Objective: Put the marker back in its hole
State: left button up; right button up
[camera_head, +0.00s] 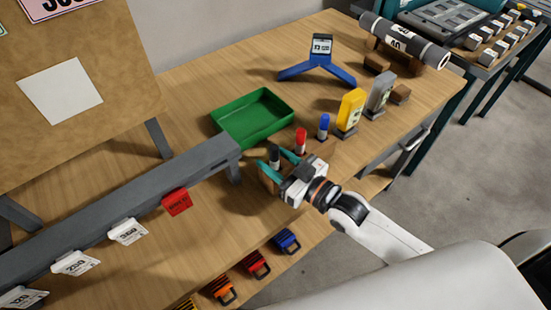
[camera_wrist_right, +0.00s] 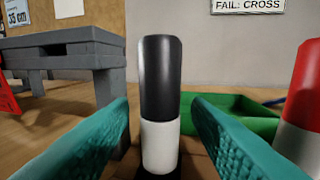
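The black marker (camera_head: 274,152) has a black upper part and a white lower part. It stands upright between the teal fingers of my right gripper (camera_head: 277,160). In the right wrist view the black marker (camera_wrist_right: 159,85) is in the middle, with a narrow gap to the finger on each side, so the gripper is open around it. A red marker (camera_head: 301,138) and a blue marker (camera_head: 323,125) stand in a row beyond it. My left gripper is out of view.
A green tray (camera_head: 254,117) lies just behind the markers. A grey rail (camera_head: 125,200) on legs stands at the left.

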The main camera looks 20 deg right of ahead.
jog(key=b+v, duration=0.1)
jog(key=v, duration=1.1)
jog(key=shift+f, duration=0.1)
dwell(0.4)
